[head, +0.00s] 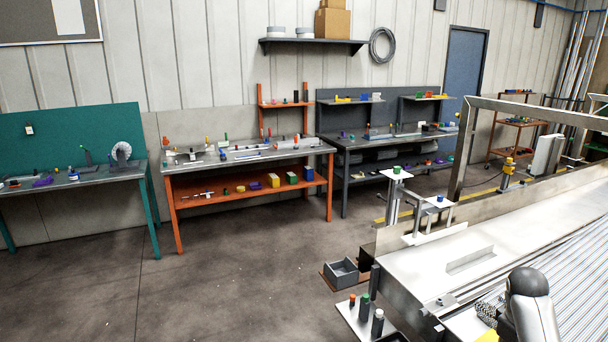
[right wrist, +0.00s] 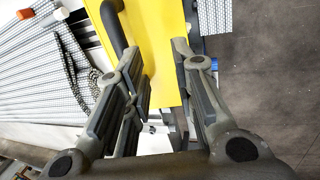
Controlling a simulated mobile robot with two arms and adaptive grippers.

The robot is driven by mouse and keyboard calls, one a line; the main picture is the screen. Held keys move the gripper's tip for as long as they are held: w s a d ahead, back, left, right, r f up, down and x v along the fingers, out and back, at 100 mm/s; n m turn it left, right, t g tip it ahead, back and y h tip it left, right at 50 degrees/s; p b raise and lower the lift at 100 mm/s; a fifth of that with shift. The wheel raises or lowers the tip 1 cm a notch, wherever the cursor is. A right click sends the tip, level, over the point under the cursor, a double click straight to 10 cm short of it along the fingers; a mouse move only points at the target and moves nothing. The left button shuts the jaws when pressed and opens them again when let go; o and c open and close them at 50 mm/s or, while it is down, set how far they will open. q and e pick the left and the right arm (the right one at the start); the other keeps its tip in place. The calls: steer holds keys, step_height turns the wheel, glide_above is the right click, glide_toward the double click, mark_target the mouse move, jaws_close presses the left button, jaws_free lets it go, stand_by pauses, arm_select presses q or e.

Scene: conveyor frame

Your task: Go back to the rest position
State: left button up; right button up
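My right gripper (right wrist: 160,72) fills the lower part of the right wrist view. Its two grey fingers stand apart with a gap between them. A yellow panel (right wrist: 158,30) shows behind and between the fingers; I see no clear grip on it, and cannot tell whether a finger touches it. In the head view, part of my right arm shows at the lower right above the conveyor, and its fingers are not clearly seen there. My left gripper is not in view.
The conveyor (head: 430,275) runs along the right side. A small plate with several pegs (head: 364,308) and a grey box (head: 341,272) stand beside it. An orange workbench (head: 250,165), a teal bench (head: 75,185) and a dark bench (head: 385,140) line the wall. The left floor is clear.

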steer(key=s+a+f+t, duration=0.2)
steer(key=s+a+f, duration=0.8)
steer(key=s+a, duration=0.35)
steer(key=s+a+r+m+t+y, duration=0.1)
steer(key=s+a+r+m+y, duration=0.2)
steer(key=s+a, duration=1.25)
step_height(320, 180, down, 29)
steer(key=s+n+g+b, duration=0.1)
steer(key=s+b, duration=0.1)
steer(key=s+d+f+b, duration=0.1)
steer(key=s+d+f, duration=0.1)
steer(key=s+f, duration=0.6)
steer(key=s+d+f+g+b, duration=0.1)
steer(key=s+d+f, duration=0.1)
steer(key=s+f, duration=0.6)
steer(key=shift+s+f+g, duration=0.3)
steer(key=shift+s+f, duration=0.1)
steer(key=shift+f, duration=0.05)
